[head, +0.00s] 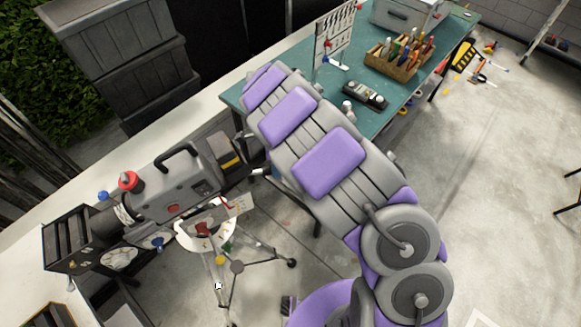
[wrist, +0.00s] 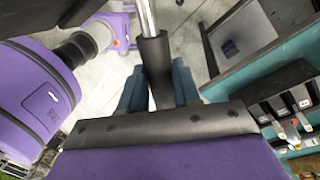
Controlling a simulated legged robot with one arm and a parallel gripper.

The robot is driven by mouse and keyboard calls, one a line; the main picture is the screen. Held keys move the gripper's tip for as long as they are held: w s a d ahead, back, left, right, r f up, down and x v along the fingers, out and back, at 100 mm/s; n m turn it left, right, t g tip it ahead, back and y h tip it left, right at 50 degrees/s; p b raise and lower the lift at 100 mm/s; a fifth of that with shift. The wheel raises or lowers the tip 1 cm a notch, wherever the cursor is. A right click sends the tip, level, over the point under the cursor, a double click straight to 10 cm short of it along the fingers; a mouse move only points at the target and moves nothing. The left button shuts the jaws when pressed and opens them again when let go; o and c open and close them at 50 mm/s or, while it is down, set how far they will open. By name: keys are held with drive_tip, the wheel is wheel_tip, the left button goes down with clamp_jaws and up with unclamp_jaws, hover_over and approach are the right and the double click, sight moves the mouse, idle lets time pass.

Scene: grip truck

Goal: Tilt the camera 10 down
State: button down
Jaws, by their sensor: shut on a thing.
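The film camera (head: 172,188) is a grey box with a top handle at the left of the head view. Its black matte box (head: 72,240) faces the lower left. Its exact tilt is hard to judge from above. In the wrist view, my gripper (wrist: 158,82) has its blue-grey fingers on either side of a black handle grip (wrist: 156,55). The grip sits on a silver rod (wrist: 147,18) that runs out of the top of the picture. The rod's far end is out of view. In the head view my purple arm hides the gripper and the handle.
A teal workbench (head: 290,100) stands behind my arm, with a wooden tool box (head: 400,62) on it. Dark crates (head: 115,50) are stacked at the upper left. A stand with spread legs (head: 237,266) is below the camera. The concrete floor at right is mostly free.

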drive_tip(key=shift+w+d+r, duration=0.15)
drive_tip(key=shift+d, duration=0.3)
drive_tip(key=shift+a, duration=0.75)
drive_tip(key=c, duration=1.1)
unclamp_jaws()
drive_tip(key=shift+c, duration=0.2)
drive_tip(key=o, duration=0.3)
drive_tip(key=shift+d+f, duration=0.2)
drive_tip(key=shift+d, duration=0.2)
drive_tip(key=shift+o, duration=0.2)
drive_tip(key=shift+r, duration=0.1)
drive_tip(key=shift+a+r, duration=0.1)
wheel_tip(320, 180, up, 17)
drive_tip(key=w+a, duration=0.1)
drive_tip(key=w, duration=0.1)
drive_tip(key=shift+w, duration=0.4)
drive_tip(key=shift+d, duration=0.1)
